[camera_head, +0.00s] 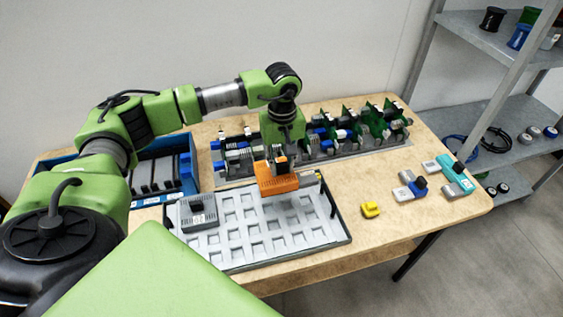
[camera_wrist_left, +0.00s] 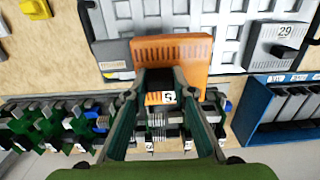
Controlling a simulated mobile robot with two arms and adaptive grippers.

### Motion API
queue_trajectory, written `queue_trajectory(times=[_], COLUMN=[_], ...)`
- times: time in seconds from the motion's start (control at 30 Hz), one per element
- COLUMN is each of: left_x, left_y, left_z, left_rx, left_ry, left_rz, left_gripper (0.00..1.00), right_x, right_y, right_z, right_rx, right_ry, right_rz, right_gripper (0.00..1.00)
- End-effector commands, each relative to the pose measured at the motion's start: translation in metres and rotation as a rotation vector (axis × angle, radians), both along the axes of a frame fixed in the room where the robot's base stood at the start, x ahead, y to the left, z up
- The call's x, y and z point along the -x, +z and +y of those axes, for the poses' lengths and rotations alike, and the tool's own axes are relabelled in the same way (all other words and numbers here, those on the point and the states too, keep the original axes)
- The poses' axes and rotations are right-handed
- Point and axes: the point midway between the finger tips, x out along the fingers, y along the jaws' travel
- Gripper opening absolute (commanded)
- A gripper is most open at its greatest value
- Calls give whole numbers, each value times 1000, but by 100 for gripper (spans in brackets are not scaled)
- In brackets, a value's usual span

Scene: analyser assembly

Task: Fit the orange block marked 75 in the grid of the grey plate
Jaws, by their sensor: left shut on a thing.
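My left gripper (camera_head: 279,158) is shut on an orange block (camera_head: 277,183). In the left wrist view, the gripper (camera_wrist_left: 160,85) has its fingers at either side of the block's narrower part, and a partly hidden white label shows by the orange body (camera_wrist_left: 172,52). The number cannot be fully read. The grey plate (camera_head: 255,262) lies on the table with a grid of square recesses, many of them empty. The orange block is at the plate's far edge, seemingly above it; the exact gap cannot be told. My right gripper is not in view.
A dark grey block (camera_head: 198,212), marked 29 in the left wrist view (camera_wrist_left: 276,42), sits on the plate's left end. A blue bin (camera_head: 186,150) stands left, a row of circuit modules (camera_head: 345,139) behind. A yellow piece (camera_head: 370,210) lies right of the plate.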

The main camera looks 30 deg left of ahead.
Motion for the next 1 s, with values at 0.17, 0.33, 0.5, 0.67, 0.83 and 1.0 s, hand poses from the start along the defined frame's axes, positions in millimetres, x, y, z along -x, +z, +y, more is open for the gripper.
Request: queue_trajectory(times=[0.17, 0.33, 0.5, 0.67, 0.83, 1.0], left_x=[0, 0, 0, 0, 0, 0], left_y=[-12, -22, -32, -42, -52, -62], left_z=[0, -1, 0, 0, 0, 0], left_rx=[1, 1, 1, 1, 1, 0], left_ry=[-1, -1, -1, -1, -1, -1], left_rz=[-2, 0, 1, -1, -1, 0], left_gripper=[0, 0, 0, 0, 0, 0], right_x=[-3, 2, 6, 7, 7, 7], right_y=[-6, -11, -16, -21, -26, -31], right_z=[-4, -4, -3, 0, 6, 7], right_rx=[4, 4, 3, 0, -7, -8], right_ry=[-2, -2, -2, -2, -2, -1], right_rz=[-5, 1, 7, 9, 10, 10], right_gripper=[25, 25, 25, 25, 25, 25])
